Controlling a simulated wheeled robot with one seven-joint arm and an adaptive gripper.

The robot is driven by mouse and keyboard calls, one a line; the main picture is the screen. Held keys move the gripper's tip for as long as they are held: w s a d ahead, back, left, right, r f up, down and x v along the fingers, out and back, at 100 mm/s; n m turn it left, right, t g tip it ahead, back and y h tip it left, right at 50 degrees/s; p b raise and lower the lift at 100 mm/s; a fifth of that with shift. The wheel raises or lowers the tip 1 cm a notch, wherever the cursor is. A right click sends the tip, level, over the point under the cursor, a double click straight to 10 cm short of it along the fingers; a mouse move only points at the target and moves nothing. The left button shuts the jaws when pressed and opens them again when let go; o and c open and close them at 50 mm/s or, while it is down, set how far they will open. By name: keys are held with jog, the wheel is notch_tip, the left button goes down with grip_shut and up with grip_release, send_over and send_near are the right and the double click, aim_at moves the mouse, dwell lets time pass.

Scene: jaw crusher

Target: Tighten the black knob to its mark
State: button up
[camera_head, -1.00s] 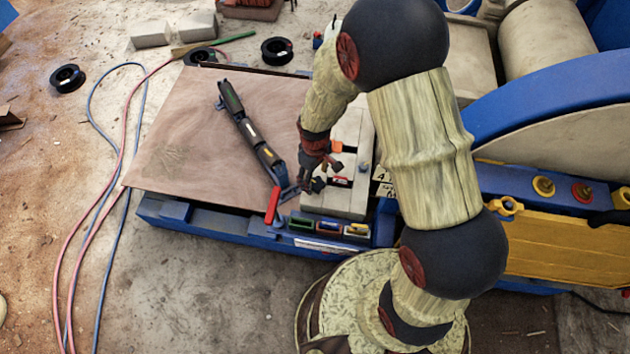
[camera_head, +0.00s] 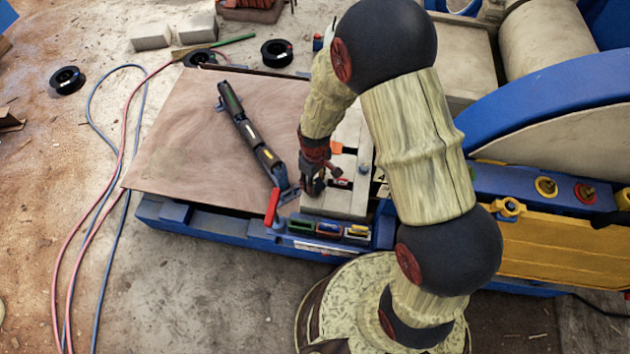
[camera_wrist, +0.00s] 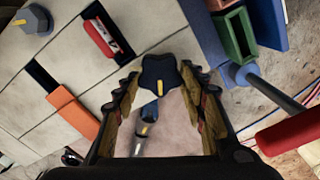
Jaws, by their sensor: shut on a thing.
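The black knob (camera_wrist: 159,70) is a dark, lobed star shape with a yellow line on its face, seen in the wrist view. It sits at the edge of the pale grey block (camera_wrist: 85,35). My gripper (camera_wrist: 163,82) has a finger on each side of the knob and is shut on it. The yellow line points toward the bottom of the wrist view. In the head view my gripper (camera_head: 313,186) is low at the block's left front and hides the knob. I cannot make out a separate target mark.
An orange slider (camera_wrist: 75,115) and a red piece (camera_wrist: 101,37) sit in slots in the block. A red handle (camera_head: 272,206) stands just left of my gripper. A long black bar (camera_head: 248,133) lies on the brown board (camera_head: 180,140). Coloured bins (camera_head: 328,229) line the front.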

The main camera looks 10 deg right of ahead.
jog(key=c, duration=0.5)
jog(key=shift+m, duration=0.3)
jog(key=m+p, duration=0.2)
jog(key=m, duration=0.1)
jog(key=shift+d+r+m, duration=0.1)
jog(key=shift+m, duration=0.2)
jog(key=m+p, duration=0.1)
jog(key=m, duration=0.2)
jog(key=shift+d+m, duration=0.1)
jog(key=shift+m, duration=0.2)
jog(key=m+p, duration=0.1)
jog(key=m, duration=0.4)
jog(key=shift+d, duration=0.1)
jog(key=shift+m+p, duration=0.75)
jog(key=shift+m, duration=1.75)
